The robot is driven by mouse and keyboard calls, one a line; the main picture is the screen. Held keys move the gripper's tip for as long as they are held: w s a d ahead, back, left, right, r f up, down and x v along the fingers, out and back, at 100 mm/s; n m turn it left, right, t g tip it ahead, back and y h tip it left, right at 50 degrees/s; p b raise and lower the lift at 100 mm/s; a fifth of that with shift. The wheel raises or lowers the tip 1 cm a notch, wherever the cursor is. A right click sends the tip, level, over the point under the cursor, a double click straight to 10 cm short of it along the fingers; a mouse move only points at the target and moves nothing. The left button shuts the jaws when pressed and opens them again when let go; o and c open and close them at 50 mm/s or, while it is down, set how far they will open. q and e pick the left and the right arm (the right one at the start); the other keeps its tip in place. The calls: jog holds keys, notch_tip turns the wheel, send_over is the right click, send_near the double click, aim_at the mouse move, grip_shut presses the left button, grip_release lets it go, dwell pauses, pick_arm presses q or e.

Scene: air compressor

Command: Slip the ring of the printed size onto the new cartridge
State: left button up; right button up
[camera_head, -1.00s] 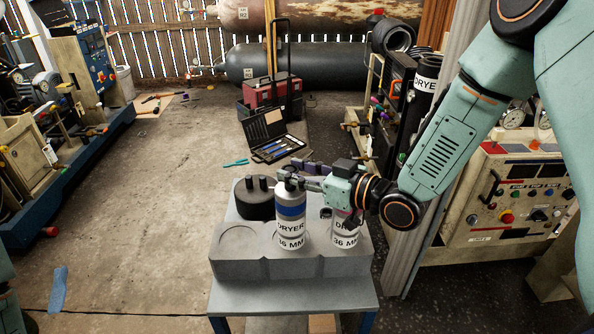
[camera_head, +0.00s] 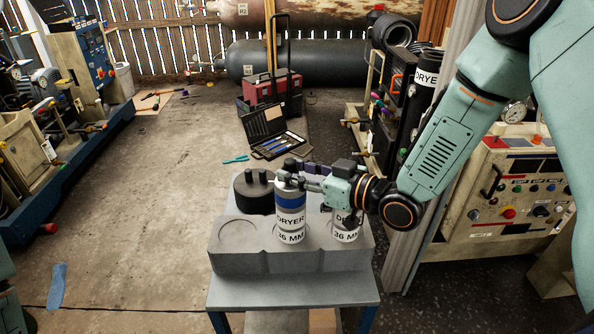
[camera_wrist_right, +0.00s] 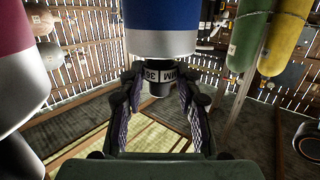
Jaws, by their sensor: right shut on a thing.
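A silver cartridge with a blue band (camera_head: 291,207) stands upright in the grey holder (camera_head: 235,262); its label reads DRYER, 36 MM. A second cartridge (camera_head: 346,233), also labelled 36 MM, stands to the right, partly hidden by my gripper; a crimson-banded one (camera_wrist_right: 22,70) shows in the wrist view. My left gripper is out of view.
A black round piece with upright pegs (camera_head: 252,197) stands behind the holder's left end. The left round recess (camera_head: 238,232) is empty. The small grey table (camera_head: 290,290) carries the holder. An open tool case (camera_head: 275,140) lies on the floor behind; a control panel (camera_head: 515,195) stands right.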

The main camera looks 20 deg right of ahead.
jog(key=shift+f+b, duration=0.3)
jog(key=shift+f, duration=0.2)
jog(key=o, duration=0.9)
jog(key=shift+r, duration=0.1)
jog(key=shift+v, duration=3.75)
